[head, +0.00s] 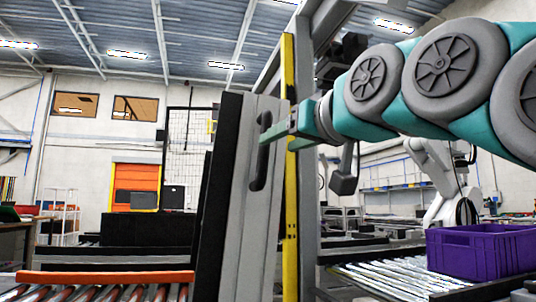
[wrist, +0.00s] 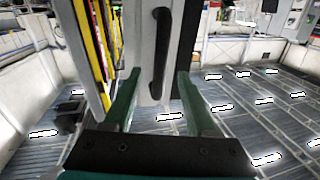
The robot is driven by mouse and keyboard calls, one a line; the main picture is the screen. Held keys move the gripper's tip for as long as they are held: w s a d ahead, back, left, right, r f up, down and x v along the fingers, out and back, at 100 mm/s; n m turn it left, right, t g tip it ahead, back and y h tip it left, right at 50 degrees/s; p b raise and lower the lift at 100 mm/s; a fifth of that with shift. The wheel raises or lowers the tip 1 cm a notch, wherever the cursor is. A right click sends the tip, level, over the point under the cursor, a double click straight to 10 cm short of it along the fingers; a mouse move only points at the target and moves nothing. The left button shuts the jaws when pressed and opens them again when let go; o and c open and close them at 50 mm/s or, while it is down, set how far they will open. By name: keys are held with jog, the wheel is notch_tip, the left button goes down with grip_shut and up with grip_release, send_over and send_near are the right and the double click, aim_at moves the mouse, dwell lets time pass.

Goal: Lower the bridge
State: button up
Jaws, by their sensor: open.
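The bridge (head: 235,200) is a tall grey and black panel standing up, tilted slightly from vertical, between the roller conveyors in the head view. A black bar handle (head: 262,165) is fixed to its face. My gripper (head: 268,136) reaches in from the right, with its green fingertips at the handle's upper end. In the wrist view the bridge (wrist: 140,35) faces me, with the handle (wrist: 160,40) lined up between the two spread fingers of my gripper (wrist: 158,78). The gripper is open. I cannot tell whether the fingertips touch the handle.
A yellow-edged grey post (head: 289,170) stands just right of the bridge. An orange-edged roller conveyor (head: 105,278) lies at lower left. A purple crate (head: 480,252) sits on the right conveyor (head: 385,278). A white robot arm (head: 440,180) stands behind it.

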aim_at(266, 148)
jog(key=p+x, duration=0.1)
jog(key=x, duration=0.6)
jog(key=shift+w+a, duration=0.15)
jog(key=shift+a, duration=0.05)
grip_shut()
jog(key=shift+f, duration=0.1)
dwell(1.2)
